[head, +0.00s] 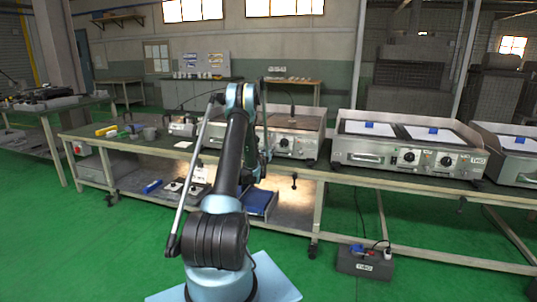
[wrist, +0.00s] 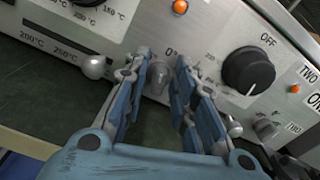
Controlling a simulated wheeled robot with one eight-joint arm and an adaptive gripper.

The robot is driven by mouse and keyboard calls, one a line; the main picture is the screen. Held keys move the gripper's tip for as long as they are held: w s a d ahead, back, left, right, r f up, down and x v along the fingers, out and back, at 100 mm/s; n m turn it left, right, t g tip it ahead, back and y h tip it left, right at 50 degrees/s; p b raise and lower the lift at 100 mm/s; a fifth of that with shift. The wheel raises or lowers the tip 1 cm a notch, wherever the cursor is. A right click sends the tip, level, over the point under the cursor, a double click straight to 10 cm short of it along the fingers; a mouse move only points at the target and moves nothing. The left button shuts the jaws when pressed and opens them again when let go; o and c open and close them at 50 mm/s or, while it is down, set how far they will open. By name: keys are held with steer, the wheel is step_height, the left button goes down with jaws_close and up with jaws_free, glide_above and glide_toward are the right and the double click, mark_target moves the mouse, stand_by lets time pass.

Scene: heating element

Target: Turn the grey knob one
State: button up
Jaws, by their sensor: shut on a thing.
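In the wrist view, my gripper (wrist: 159,84) is at the metal front panel (wrist: 205,22) of a griddle. Its two blue-and-grey fingers stand on either side of a small grey knob (wrist: 159,76) and are shut on it. The fingers cover part of the knob and the panel around it, and no label "one" is readable there. A second grey knob (wrist: 265,128) sits to the right, beside a "TWO" marking. In the head view, my arm reaches to the griddle (head: 290,123) on the bench, and my gripper is mostly hidden behind the arm.
Black temperature dials (wrist: 247,70) flank the gripped knob in the wrist view, with a rounded metal end (wrist: 95,67) to its left. In the head view, another griddle (head: 405,160) stands to the right on the bench. A power strip (head: 366,263) lies on the green floor.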

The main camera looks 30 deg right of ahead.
steer(key=n, duration=0.4)
steer(key=shift+w+a+f+n, duration=0.1)
steer(key=shift+w+a+n, duration=0.05)
steer(key=shift+a+n, duration=0.15)
steer(key=n, duration=0.4)
steer(key=shift+w+f, duration=0.1)
steer(key=shift+a+n, duration=0.1)
steer(key=shift+n, duration=0.2)
steer(key=o, duration=0.7)
steer(key=shift+o, duration=0.2)
steer(key=v, duration=1.1)
steer(key=shift+s+a, duration=0.25)
steer(key=shift+s, duration=0.1)
